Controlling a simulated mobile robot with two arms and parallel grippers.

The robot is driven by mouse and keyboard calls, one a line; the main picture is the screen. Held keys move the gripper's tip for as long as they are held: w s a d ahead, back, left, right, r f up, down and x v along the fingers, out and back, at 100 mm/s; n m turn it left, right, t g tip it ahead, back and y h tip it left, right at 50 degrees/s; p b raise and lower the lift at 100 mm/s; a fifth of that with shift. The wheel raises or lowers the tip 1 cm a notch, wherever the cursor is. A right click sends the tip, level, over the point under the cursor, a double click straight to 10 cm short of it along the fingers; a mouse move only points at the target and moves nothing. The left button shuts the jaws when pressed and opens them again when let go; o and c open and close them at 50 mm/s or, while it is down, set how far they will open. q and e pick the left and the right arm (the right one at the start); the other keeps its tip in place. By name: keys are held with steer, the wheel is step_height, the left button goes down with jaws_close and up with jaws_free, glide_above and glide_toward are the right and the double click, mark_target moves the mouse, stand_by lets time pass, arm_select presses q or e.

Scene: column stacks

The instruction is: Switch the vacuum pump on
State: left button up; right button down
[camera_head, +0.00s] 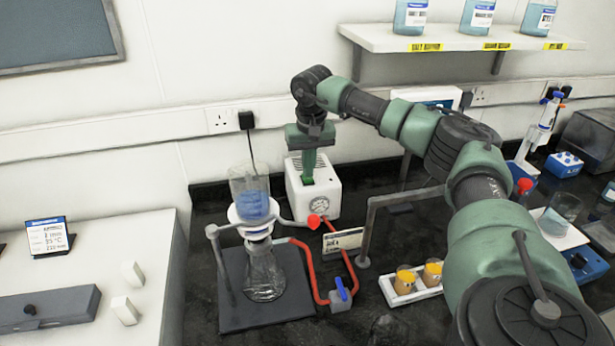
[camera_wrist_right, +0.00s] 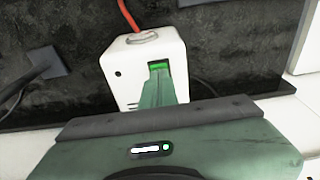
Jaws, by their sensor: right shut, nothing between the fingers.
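The vacuum pump (camera_head: 327,197) is a white box with a round gauge on its front, on the dark bench against the back wall. My right gripper (camera_head: 308,181) points down with shut, empty fingers, its tips at the pump's top. In the right wrist view the pump (camera_wrist_right: 121,68) has a dark-edged slot holding a bright green switch (camera_wrist_right: 160,65). The fingertips (camera_wrist_right: 161,76) are right at this switch and cover part of it; I cannot tell whether they touch it. My left gripper is out of view.
A filter flask (camera_head: 265,275) with a beaker of blue liquid (camera_head: 252,198) above it stands left of the pump. A red hose (camera_head: 308,268) and a blue-handled valve (camera_head: 341,296) lie in front. Orange sample jars (camera_head: 405,281) sit front right, near a grey frame (camera_head: 368,222).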

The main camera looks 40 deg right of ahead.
steer(key=shift+f, duration=0.5)
steer(key=shift+r, duration=0.1)
step_height(320, 180, up, 7)
steer(key=p, duration=0.6)
stand_by(0.4)
steer(key=shift+s+f, duration=0.1)
steer(key=shift+f, duration=0.1)
